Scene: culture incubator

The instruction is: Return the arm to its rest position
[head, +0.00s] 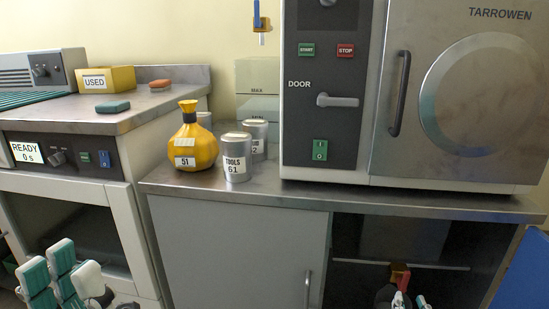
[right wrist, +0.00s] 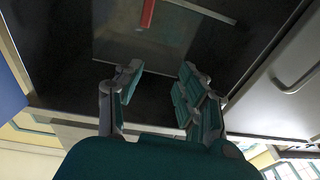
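My left gripper (head: 72,275) is at the bottom left of the head view, in front of the left bench. Its teal-padded fingers stand apart with nothing visible between them. My right gripper (head: 410,302) is at the bottom edge of the head view, in front of the open cabinet bay (head: 452,262); only its fingertips show there. In the right wrist view my right gripper (right wrist: 158,92) has its teal-padded fingers spread wide and empty, facing the dark bay. A red piece (right wrist: 148,12) shows beyond the fingertips.
The steel counter (head: 420,202) holds the Tarrowen incubator (head: 412,80), a yellow flask (head: 196,145), a TOOLS canister (head: 236,160) and another canister (head: 258,135). The left bench (head: 110,120) carries a yellow USED box (head: 107,79). A closed cabinet door (head: 235,255) adjoins the bay.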

